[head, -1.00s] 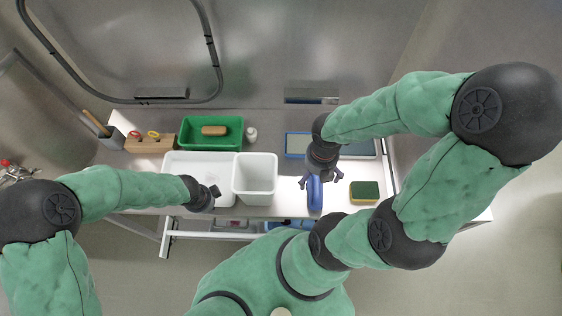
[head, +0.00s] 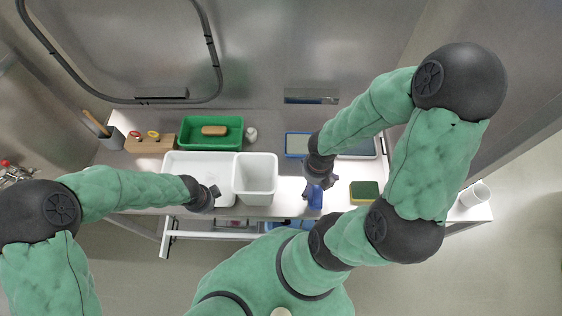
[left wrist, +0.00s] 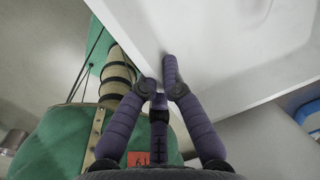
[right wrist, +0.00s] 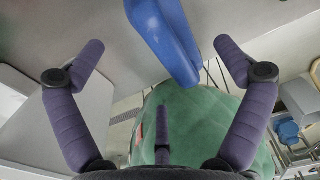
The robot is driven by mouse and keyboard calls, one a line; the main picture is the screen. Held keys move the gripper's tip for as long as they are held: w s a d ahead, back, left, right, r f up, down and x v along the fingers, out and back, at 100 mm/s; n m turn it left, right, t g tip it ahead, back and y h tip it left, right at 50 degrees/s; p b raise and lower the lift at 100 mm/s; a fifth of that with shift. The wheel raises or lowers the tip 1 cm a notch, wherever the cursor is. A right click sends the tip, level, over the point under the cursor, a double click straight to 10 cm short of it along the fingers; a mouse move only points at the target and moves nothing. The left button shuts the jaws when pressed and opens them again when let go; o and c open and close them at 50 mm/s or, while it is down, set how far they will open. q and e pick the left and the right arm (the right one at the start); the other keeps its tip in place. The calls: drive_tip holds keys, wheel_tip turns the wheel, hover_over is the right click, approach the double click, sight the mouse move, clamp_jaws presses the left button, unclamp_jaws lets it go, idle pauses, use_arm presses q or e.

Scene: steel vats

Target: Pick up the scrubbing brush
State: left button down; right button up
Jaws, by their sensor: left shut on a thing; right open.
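The scrubbing brush appears to be the blue, long-bodied thing (head: 315,201) at the front of the worktop; its bristles are hidden. My right gripper (head: 319,187) is open above it and covers its far part. In the right wrist view the brush (right wrist: 163,35) lies between the open fingers (right wrist: 160,48), nearer the right one, with no visible contact. My left gripper (head: 212,194) is at the front rim of the white tub (head: 190,157). In the left wrist view its fingers (left wrist: 160,78) are shut on the tub's rim (left wrist: 190,82).
A white bin (head: 256,199) stands just left of the brush. A yellow-green sponge (head: 364,191) lies to its right. A blue-rimmed tray (head: 297,145) lies behind. A green tray (head: 185,142) holds a brown block (head: 214,130). A white mug (head: 474,195) stands far right.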

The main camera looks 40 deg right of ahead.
sight(314, 187)
drive_tip(key=shift+s+f, duration=0.15)
drive_tip(key=shift+f, duration=0.85)
drive_tip(key=shift+s+f, duration=0.1)
drive_tip(key=shift+f, duration=1.8)
drive_tip(key=c, duration=1.4)
drive_tip(key=shift+r, duration=5.05)
